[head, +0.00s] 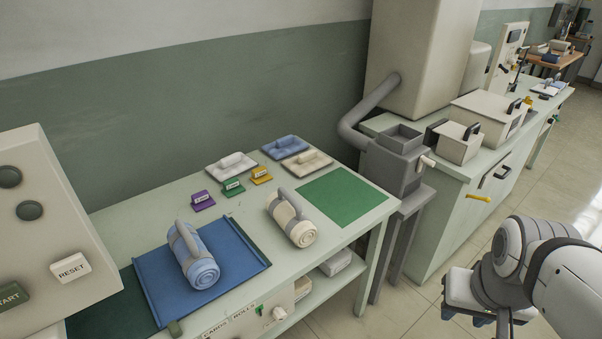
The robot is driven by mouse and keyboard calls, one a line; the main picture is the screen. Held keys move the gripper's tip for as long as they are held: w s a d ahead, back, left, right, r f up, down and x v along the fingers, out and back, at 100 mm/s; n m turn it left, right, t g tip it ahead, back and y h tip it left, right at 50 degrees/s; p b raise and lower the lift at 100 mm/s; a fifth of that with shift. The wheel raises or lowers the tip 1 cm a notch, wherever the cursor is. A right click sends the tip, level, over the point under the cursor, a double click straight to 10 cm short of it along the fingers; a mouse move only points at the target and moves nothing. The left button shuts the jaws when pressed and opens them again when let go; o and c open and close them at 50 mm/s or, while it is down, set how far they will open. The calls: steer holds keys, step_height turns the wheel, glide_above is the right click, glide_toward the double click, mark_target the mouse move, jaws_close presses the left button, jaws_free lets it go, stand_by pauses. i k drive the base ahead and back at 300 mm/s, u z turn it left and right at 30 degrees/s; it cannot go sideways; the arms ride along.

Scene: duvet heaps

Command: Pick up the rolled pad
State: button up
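Two rolled pads with grey carrying straps are in view, and I cannot tell which one the task names. A blue rolled pad (199,262) lies on a blue tray (240,256) on the table. A cream rolled pad (292,222) lies directly on the table to the right of that tray. My gripper (482,318) is at the lower right, over the floor, well apart from both pads. Its fingers are partly cut off by the picture's edge, and whether they are open does not show.
The pale green table (140,226) also bears a green mat (342,201), small purple, green and yellow tags, and several flat pads at the back. A control box (52,225) with START and RESET buttons stands at the left. A grey machine (396,160) stands at the table's right.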

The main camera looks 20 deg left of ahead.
mark_target(284, 208)
steer(key=u, duration=0.8)
steer(key=i, duration=1.1)
steer(key=u, duration=0.45)
